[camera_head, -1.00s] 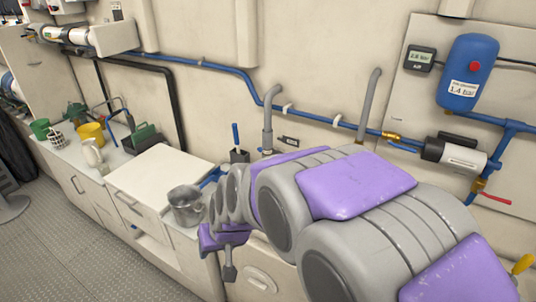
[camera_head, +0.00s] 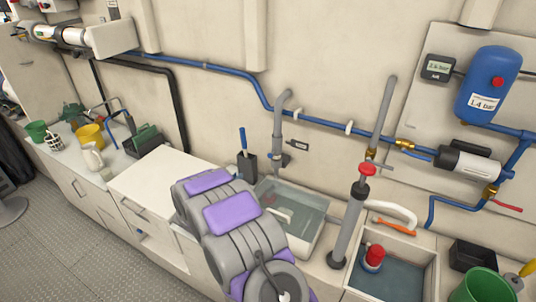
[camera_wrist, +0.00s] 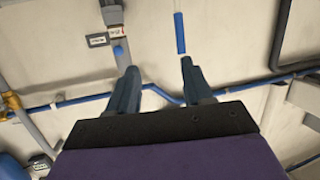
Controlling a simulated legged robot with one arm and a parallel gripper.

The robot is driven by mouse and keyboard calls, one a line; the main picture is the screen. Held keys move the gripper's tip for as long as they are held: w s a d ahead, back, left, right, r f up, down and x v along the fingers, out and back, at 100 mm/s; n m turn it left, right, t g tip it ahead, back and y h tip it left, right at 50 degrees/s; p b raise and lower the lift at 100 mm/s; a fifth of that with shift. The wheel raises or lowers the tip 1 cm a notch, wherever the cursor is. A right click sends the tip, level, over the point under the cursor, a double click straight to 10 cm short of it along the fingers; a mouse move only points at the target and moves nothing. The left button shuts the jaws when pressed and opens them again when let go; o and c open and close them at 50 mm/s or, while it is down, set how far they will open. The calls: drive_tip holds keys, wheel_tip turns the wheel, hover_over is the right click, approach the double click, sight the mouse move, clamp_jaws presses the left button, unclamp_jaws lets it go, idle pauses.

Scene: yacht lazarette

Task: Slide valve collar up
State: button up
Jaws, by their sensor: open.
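A grey upright pipe (camera_head: 279,120) with a bent top stands against the wall in the head view. A wider grey section low on it (camera_head: 277,157) looks like the valve collar, beside a small dark label (camera_head: 298,145). In the wrist view, which is turned upside down, the wider dark grey section (camera_wrist: 112,14) shows at the top edge, near a small white tag with print and the dark label (camera_wrist: 97,40). My gripper (camera_wrist: 158,70) is open and empty, its left finger in line with the pipe and apparently short of it. The head view hides my gripper behind my arm.
A basin of water (camera_head: 300,215) lies below the pipe. A blue-handled tool (camera_head: 242,140) stands in a dark holder to its left. A red-topped grey pump (camera_head: 350,220) stands to its right. A blue pipe (camera_head: 330,124) runs along the wall.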

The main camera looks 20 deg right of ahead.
drive_tip(key=s+d+f+h, duration=0.2)
drive_tip(key=s+d+h, duration=0.1)
drive_tip(key=d+h, duration=0.15)
drive_tip(key=m+g+b, duration=0.1)
drive_tip(key=b, duration=0.1)
approach(269, 156)
drive_tip(key=x, duration=0.9)
drive_tip(key=shift+d+f, duration=0.1)
drive_tip(key=shift+d, duration=0.2)
drive_tip(key=shift+w+d, duration=0.2)
drive_tip(key=shift+w, duration=0.15)
drive_tip(key=shift+c, duration=0.4)
clamp_jaws()
